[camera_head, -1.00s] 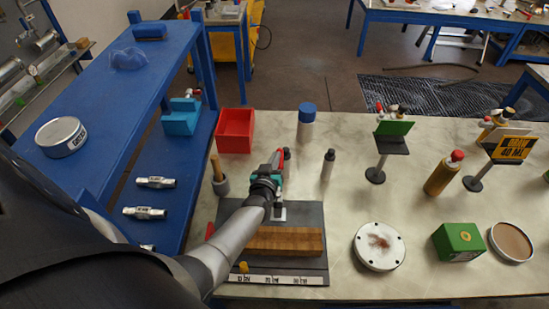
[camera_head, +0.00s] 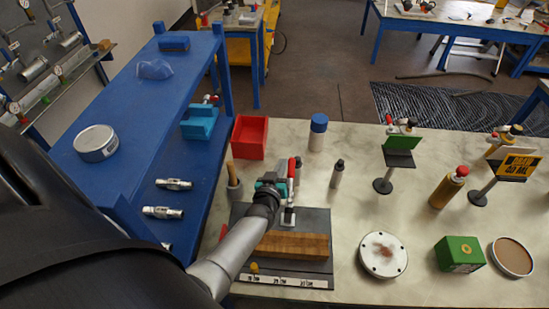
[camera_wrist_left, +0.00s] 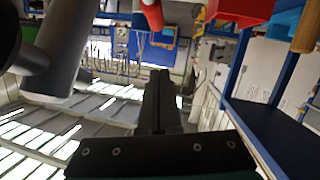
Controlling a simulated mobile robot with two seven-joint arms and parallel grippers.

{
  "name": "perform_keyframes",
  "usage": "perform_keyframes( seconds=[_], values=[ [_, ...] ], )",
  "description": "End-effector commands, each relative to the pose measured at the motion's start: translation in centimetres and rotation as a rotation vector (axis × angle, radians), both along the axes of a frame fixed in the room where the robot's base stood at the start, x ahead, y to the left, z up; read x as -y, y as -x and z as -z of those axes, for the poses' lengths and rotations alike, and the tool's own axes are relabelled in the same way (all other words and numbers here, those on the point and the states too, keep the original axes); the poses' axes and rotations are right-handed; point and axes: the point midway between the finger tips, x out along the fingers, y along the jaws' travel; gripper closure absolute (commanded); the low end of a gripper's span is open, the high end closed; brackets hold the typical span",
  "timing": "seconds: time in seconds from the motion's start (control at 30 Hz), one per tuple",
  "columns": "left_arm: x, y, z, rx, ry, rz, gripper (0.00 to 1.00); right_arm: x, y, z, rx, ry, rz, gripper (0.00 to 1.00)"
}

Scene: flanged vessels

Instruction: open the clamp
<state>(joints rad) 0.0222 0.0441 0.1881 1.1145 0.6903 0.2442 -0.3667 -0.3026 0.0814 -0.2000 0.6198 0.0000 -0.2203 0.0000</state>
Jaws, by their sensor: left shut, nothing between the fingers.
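The clamp (camera_head: 288,217) stands on the dark base plate (camera_head: 322,222), behind a wooden block (camera_head: 292,246). Its red handle (camera_head: 292,168) points up and away from me; a red tip, probably this handle, shows at the top of the left wrist view (camera_wrist_left: 152,14). My left gripper (camera_head: 271,186) is just left of the handle, apart from it as far as I can see. Its dark fingers (camera_wrist_left: 160,100) are shut and empty in the left wrist view. The gripper and wrist hide part of the clamp. My right gripper is not in view.
A white flanged disc (camera_head: 383,255) lies right of the plate.

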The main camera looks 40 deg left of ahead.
Motion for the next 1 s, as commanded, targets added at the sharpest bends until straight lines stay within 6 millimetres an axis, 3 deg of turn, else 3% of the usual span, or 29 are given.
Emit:
perform_keyframes(
  seconds=[0.3,0.57,0.83,1.0],
  values=[
    [1.4,4.1,-2.4,0.0,0.0,-0.001,1.0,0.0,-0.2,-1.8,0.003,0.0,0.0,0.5],
    [1.9,5.4,-3.1,0.0,0.0,0.003,1.0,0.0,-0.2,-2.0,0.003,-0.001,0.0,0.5],
    [4.4,4.0,-3.4,-0.051,0.068,0.121,1.0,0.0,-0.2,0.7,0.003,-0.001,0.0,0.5],
    [4.3,4.5,-3.4,-0.151,0.11,0.108,1.0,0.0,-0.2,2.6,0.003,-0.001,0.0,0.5]
  ],
)
